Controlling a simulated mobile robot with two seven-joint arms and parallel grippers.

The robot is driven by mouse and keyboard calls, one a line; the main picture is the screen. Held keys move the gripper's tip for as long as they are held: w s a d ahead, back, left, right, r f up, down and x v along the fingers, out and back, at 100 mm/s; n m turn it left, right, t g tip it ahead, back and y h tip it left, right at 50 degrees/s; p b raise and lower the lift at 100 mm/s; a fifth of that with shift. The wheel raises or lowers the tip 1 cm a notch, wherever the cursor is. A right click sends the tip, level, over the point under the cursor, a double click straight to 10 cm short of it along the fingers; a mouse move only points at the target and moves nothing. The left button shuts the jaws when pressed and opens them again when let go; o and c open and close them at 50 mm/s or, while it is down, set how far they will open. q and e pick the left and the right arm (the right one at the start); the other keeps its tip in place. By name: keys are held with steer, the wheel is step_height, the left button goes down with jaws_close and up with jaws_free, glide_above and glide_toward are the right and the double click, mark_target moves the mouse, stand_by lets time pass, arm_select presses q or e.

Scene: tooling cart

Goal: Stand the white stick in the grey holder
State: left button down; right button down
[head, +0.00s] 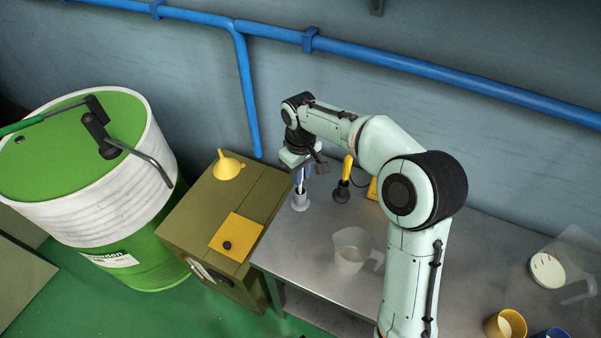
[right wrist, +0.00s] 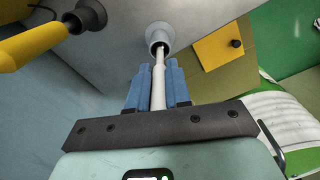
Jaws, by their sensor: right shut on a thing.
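My right gripper (head: 302,172) is over the far left part of the metal cart top. In the right wrist view its blue fingers (right wrist: 158,88) are shut on the white stick (right wrist: 158,96). The stick's thinner end points at the grey holder (right wrist: 160,36) and overlaps its mouth. In the head view the white stick (head: 300,187) shows just below the fingers, roughly upright, right above the grey holder (head: 300,203). Its lower end looks to be at or inside the mouth; I cannot tell how deep. My left gripper is not in view.
A yellow-handled tool (head: 347,167) stands in a dark holder (head: 341,193) close to the right. A clear jug (head: 351,250) stands nearer the front. An olive cabinet (head: 190,215) with a yellow funnel (head: 228,167) adjoins the cart at left. A yellow cup (head: 505,325) is front right.

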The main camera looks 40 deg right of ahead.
steer(key=shift+f, duration=0.15)
steer(key=c, duration=1.1)
jaws_free()
steer(key=shift+o, duration=0.2)
step_height(320, 180, up, 12)
steer(key=shift+r+p, duration=0.25)
steer(key=shift+p, duration=0.85)
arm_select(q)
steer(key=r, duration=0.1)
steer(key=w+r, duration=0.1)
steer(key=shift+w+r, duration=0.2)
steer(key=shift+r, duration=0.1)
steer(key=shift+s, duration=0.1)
arm_select(e)
steer(key=shift+f, duration=0.1)
